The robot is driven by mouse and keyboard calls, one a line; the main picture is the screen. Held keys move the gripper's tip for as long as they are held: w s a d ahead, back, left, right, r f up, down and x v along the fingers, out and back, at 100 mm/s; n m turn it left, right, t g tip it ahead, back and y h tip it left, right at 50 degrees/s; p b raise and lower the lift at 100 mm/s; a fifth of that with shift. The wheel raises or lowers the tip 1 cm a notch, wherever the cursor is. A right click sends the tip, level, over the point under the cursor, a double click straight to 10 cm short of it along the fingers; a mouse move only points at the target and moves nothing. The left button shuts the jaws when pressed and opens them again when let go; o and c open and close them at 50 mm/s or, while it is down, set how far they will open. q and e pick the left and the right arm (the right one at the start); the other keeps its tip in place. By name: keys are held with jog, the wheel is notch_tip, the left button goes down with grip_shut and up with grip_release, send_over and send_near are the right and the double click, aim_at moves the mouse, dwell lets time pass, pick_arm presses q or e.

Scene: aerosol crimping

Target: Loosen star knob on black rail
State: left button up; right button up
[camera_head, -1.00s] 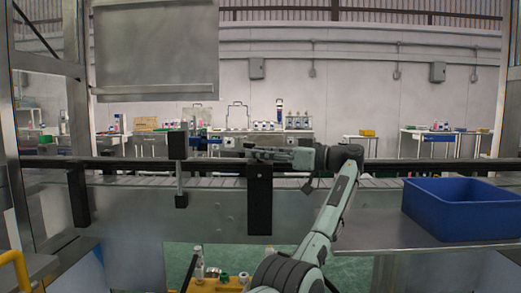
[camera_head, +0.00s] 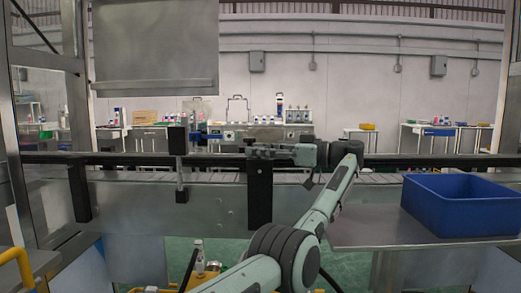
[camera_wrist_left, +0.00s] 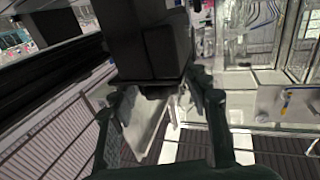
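The black rail (camera_head: 400,162) runs across the head view, with black blocks mounted along it. My left gripper (camera_head: 250,151) lies level at the rail, pointing left, just above the top of a tall black block (camera_head: 259,195). In the left wrist view, my left gripper (camera_wrist_left: 162,85) has its fingers apart, one at each side of the lower end of a black block (camera_wrist_left: 155,40). A small dark piece (camera_wrist_left: 158,92) shows between the fingertips; I cannot tell whether it is the star knob or whether the fingers touch it. My right gripper is not in view.
A blue bin (camera_head: 465,207) stands on a metal shelf (camera_head: 370,232) at the right. Another black block with a rod (camera_head: 178,143) is on the rail further left. A grey panel (camera_head: 155,45) hangs at upper left.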

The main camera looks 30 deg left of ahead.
pick_arm(q)
jog(key=shift+o, duration=0.4)
jog(key=shift+r, duration=0.2)
notch_tip(320, 180, up, 10)
jog(key=shift+f, duration=0.1)
